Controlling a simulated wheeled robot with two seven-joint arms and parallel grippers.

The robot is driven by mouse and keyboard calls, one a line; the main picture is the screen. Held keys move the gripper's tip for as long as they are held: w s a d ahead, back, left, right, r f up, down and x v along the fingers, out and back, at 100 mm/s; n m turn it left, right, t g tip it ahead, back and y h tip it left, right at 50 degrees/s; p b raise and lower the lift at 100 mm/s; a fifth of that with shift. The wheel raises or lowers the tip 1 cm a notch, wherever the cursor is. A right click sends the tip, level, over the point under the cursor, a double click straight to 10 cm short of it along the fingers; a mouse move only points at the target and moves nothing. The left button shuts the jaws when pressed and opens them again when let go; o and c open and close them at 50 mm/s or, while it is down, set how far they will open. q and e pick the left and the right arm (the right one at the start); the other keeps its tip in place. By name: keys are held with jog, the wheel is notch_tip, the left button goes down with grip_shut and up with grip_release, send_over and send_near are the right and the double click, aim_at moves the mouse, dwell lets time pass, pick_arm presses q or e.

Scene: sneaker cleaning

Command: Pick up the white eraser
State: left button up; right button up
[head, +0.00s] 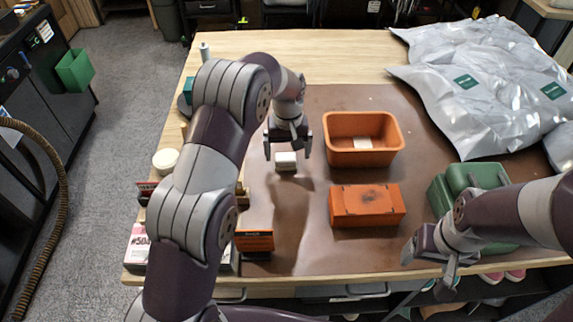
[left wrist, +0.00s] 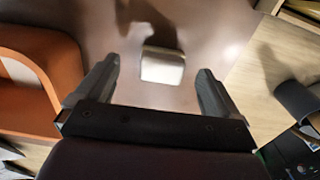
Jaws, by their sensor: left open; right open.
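The white eraser (head: 286,161) lies on the brown mat, left of the orange bin. It also shows in the left wrist view (left wrist: 162,65), beyond and between the two fingers. My left gripper (head: 288,150) is open, with its fingers on either side of the eraser in the head view; I cannot tell how high it is above the mat. The fingers show apart and empty in the left wrist view (left wrist: 157,88). My right gripper (head: 432,266) is open near the table's front edge, far from the eraser.
An orange bin (head: 379,157) with a pale block (head: 362,143) inside stands right of the eraser. An orange box (head: 367,222) is in front of it. A green container (head: 440,196) and silver bags (head: 480,85) are at the right. The brown mat (head: 300,215) is clear in front of the eraser.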

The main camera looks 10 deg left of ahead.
aim_at(286, 160)
pick_arm(q)
jog(key=f, duration=0.2)
jog(key=f+p, duration=0.1)
jog(key=f, duration=0.1)
jog(key=shift+s+a, duration=0.2)
jog(key=shift+a, duration=0.05)
jog(key=shift+d+f, duration=0.1)
jog(key=shift+f, duration=0.15)
jog(key=c, duration=1.1)
jog(key=shift+c, duration=0.2)
jog(key=shift+w+r, duration=0.1)
jog(key=shift+r, duration=0.3)
notch_tip(286, 160, up, 6)
jog(key=shift+b, duration=0.8)
notch_tip(286, 160, up, 4)
jog(key=shift+f+p, duration=0.25)
jog(key=shift+p, duration=0.75)
jog(key=shift+f, duration=0.1)
